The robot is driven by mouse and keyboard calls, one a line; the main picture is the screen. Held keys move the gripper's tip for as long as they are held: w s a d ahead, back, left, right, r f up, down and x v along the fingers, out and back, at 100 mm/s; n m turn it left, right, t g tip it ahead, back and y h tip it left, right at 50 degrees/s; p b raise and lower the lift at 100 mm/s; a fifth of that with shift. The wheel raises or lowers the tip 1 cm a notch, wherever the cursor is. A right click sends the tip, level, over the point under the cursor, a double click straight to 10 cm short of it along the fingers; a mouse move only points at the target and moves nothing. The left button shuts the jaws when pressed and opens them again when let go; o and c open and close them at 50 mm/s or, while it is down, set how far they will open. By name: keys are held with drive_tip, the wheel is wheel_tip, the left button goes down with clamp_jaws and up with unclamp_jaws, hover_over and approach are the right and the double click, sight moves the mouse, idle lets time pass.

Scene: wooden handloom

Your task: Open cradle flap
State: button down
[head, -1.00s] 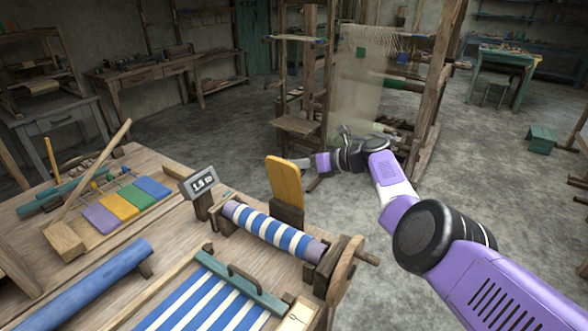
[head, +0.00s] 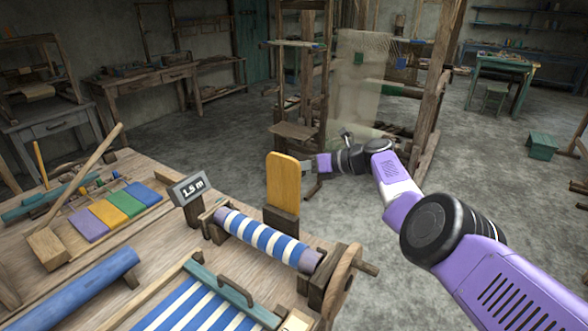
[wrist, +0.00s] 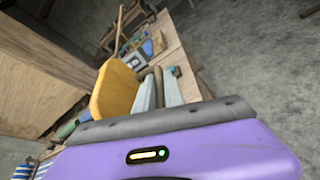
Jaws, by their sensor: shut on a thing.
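The cradle flap looks to be the yellow wooden paddle (head: 283,182), standing nearly upright on a dark wooden foot behind a blue-and-white striped cloth roll (head: 262,238) in the head view. My gripper (head: 308,166) is at its right edge, at about mid height. In the wrist view the yellow flap (wrist: 113,92) is just left of the two pale fingers (wrist: 159,92), which look close together.
A wooden wheel (head: 341,284) stands at the roll's right end. A teal bar with a handle (head: 234,292) lies in front. A tall loom (head: 362,90) stands behind my arm.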

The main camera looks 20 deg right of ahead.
drive_tip(key=shift+d+f, duration=0.25)
drive_tip(key=shift+f, duration=0.55)
drive_tip(key=c, duration=1.5)
unclamp_jaws()
drive_tip(key=shift+o, duration=0.2)
drive_tip(key=shift+s+d+r+p, duration=0.15)
drive_tip(key=shift+d+r+p, duration=0.1)
drive_tip(key=shift+p, duration=0.15)
drive_tip(key=p+v, duration=0.3)
drive_tip(key=v, duration=0.4)
drive_tip(key=shift+d+r, duration=0.2)
drive_tip(key=shift+r, duration=0.15)
